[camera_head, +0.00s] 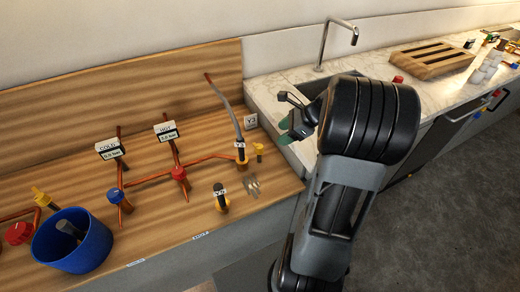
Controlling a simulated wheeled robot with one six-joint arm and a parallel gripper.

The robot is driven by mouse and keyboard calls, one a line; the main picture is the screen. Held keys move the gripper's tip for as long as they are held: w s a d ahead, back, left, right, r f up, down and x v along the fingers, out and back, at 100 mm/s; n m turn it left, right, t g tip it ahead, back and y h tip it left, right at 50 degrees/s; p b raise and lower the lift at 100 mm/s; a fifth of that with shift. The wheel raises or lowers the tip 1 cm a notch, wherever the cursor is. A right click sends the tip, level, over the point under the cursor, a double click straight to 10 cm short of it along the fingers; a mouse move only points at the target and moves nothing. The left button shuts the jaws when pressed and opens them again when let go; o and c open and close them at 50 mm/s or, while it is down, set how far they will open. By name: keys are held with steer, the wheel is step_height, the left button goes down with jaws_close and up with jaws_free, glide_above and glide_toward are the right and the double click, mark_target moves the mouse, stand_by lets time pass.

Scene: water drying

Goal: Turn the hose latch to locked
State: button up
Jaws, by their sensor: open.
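A grey hose (228,108) with a red-brown upper end rises from a fitting on the wooden bench. A small white label (241,146) marks its lower end. A yellow handle-like part (259,149) stands just right of it. A short black-and-yellow upright part (220,196) with a label stands nearer the front. I cannot tell which of these is the hose latch, nor its setting. My gripper (283,112) is open and empty, right of the hose and near the sink edge, apart from these parts.
Copper pipes carry a blue knob (115,195), a red knob (179,173) and COLD (109,149) and HOT (165,131) gauges. A blue bucket (72,242) stands at front left. A tap (326,45) rises behind my arm. Small metal pieces (252,186) lie near the bench front.

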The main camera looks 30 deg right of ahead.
mark_target(261, 147)
steer(key=shift+m+t, duration=0.3)
steer(key=shift+m, duration=0.6)
steer(key=x, duration=0.4)
steer(key=d+x, duration=0.1)
steer(key=x, duration=0.8)
steer(key=shift+w+d+f, duration=0.1)
steer(key=shift+w+f, duration=0.3)
steer(key=shift+f, duration=0.2)
steer(key=c, duration=0.9)
